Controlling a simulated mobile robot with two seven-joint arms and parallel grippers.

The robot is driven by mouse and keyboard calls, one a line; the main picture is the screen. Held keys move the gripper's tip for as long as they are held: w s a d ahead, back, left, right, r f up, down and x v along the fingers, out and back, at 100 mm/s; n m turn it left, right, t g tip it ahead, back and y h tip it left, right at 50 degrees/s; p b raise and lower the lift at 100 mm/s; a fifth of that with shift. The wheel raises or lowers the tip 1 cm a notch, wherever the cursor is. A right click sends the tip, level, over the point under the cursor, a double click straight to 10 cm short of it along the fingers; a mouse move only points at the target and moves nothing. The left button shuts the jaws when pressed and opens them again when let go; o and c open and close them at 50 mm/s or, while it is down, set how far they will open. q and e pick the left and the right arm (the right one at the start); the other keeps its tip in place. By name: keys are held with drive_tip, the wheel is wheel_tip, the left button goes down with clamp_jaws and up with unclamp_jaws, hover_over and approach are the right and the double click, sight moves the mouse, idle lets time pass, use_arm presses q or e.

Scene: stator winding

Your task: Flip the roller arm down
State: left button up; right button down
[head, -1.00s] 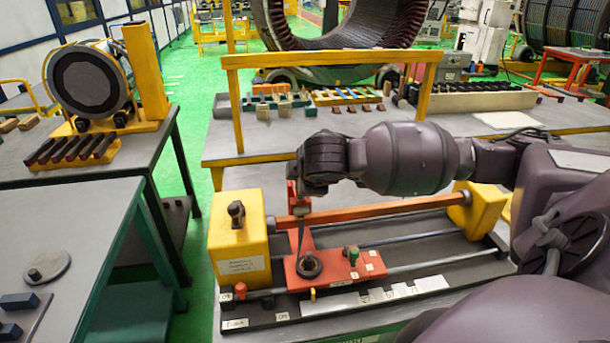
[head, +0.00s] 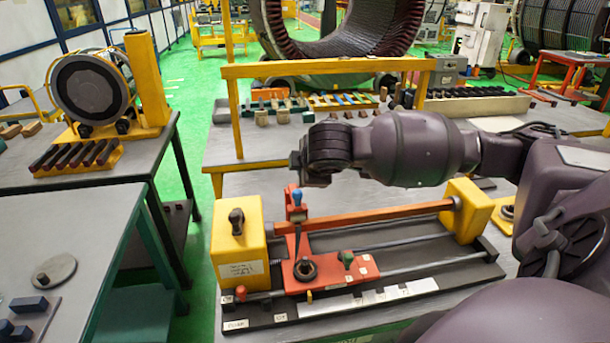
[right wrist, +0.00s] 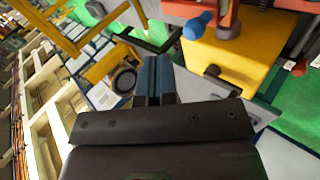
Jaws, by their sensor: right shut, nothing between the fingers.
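The red carriage (head: 335,270) sits on the rods of the winding fixture. A thin dark lever (head: 299,235), which looks like the roller arm, stands nearly upright on it. Its blue tip (head: 296,198) is at the top and a dark ring (head: 305,269) is at its foot. My right gripper is above and behind the blue tip, apart from it; its fingers are hardly visible in the head view. In the right wrist view the right gripper (right wrist: 154,72) is shut and empty, with a blue knob (right wrist: 197,26) to its upper right. My left gripper is not in view.
A yellow end block (head: 238,255) stands left of the carriage and another (head: 467,211) at the right end. An orange bar (head: 385,215) runs behind the carriage. A yellow frame (head: 330,68) rises over the back table. The space above the carriage's front is clear.

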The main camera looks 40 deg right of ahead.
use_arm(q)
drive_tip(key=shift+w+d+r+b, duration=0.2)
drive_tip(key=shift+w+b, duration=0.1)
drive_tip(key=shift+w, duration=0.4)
use_arm(e)
drive_tip(key=v, duration=0.7)
drive_tip(key=shift+s+a, duration=0.15)
drive_tip(key=shift+s, duration=0.2)
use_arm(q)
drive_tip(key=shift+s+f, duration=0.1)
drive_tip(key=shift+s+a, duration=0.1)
use_arm(e)
drive_tip(key=shift+s, duration=0.1)
